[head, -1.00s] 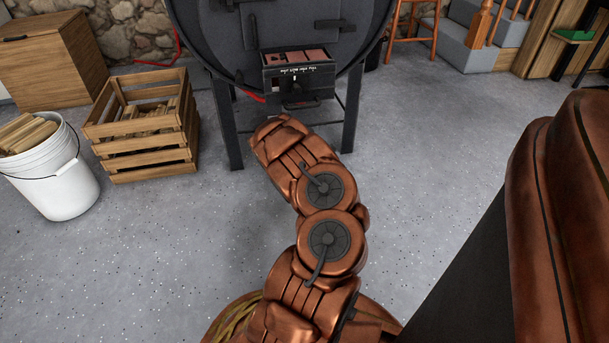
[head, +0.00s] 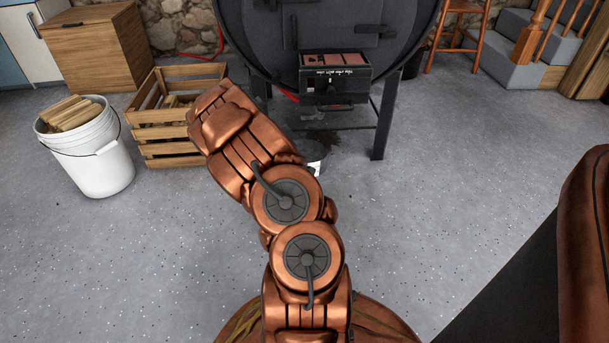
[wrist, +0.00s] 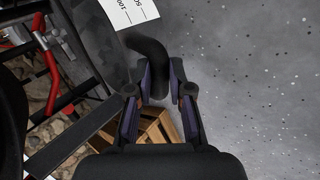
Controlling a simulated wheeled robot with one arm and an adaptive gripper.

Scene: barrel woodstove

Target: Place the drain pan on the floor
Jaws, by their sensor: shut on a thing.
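In the wrist view my gripper (wrist: 161,80) is closed on a thick black curved part (wrist: 150,55), which looks like the handle of the drain pan. A white label with printed numbers (wrist: 125,12) shows beside it at the top edge; most of the pan is out of that view. In the head view my arm hides the gripper. A small piece of a dark thing with a white patch (head: 314,167) shows beside my arm, in front of the stove; it may be the pan. I cannot tell its height above the floor.
The black barrel stove (head: 340,35) stands on legs, its ash drawer (head: 335,82) jutting out. A wooden crate (head: 170,145) and white bucket of wood (head: 98,165) stand left. A dark stain (head: 325,137) lies beneath the stove. Grey floor (head: 450,190) is clear to the right.

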